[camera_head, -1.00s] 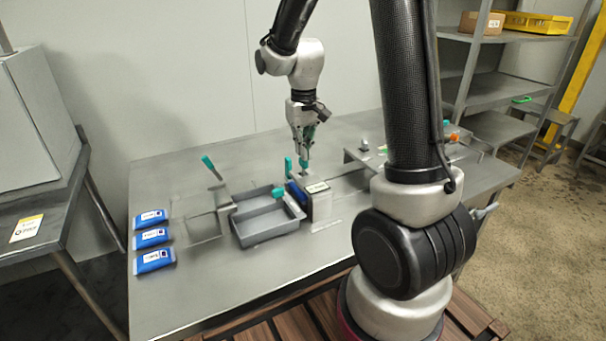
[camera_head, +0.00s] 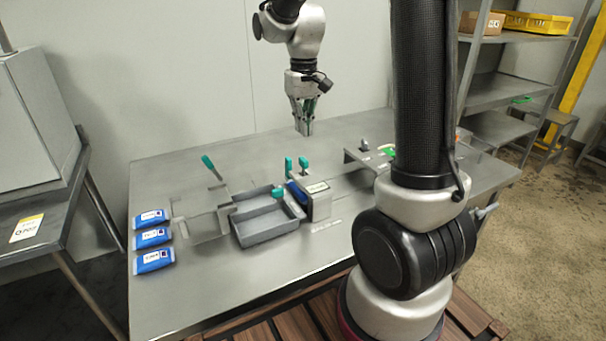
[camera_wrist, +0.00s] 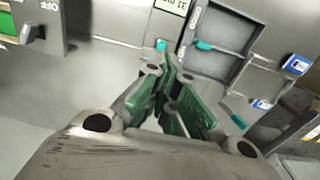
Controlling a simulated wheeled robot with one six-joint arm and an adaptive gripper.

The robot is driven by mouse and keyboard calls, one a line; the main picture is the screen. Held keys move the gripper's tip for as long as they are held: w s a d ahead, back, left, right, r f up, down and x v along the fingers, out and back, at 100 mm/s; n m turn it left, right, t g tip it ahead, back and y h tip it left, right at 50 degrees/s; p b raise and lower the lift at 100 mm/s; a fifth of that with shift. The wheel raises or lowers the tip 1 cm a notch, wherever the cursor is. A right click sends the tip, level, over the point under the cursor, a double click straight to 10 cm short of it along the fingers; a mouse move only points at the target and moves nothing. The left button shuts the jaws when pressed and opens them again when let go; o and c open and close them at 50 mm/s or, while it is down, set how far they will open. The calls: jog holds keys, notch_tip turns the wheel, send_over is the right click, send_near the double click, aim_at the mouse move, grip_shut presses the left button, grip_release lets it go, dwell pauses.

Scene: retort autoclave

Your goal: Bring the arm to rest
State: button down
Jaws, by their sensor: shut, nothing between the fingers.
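My gripper (camera_head: 304,130) hangs above the back of the metal table, pointing down. Its fingers are together with nothing held, clear of the table and of the fixture. In the wrist view my gripper (camera_wrist: 172,75) shows its green-lined fingers close together, over the table. My arm is raised and bent, with its forearm coming down from the top of the head view.
A grey tray (camera_head: 262,233) and a box with a blue part (camera_head: 318,203) stand below my gripper, near teal handles (camera_head: 289,165). Several blue packets (camera_head: 152,237) lie at left. A raised stand (camera_head: 364,160) is at right. Shelving (camera_head: 500,88) stands behind.

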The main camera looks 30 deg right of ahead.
dwell(0.4)
jog(key=shift+s+f, duration=0.25)
jog(key=shift+s, duration=0.05)
jog(key=s+r+t, duration=0.2)
jog(key=s+r, duration=0.2)
jog(key=s, duration=0.7)
jog(key=s+d+r+t, duration=0.1)
jog(key=s+r, duration=0.3)
jog(key=s, duration=0.7)
jog(key=shift+t, duration=0.7)
jog(key=shift+r, duration=0.1)
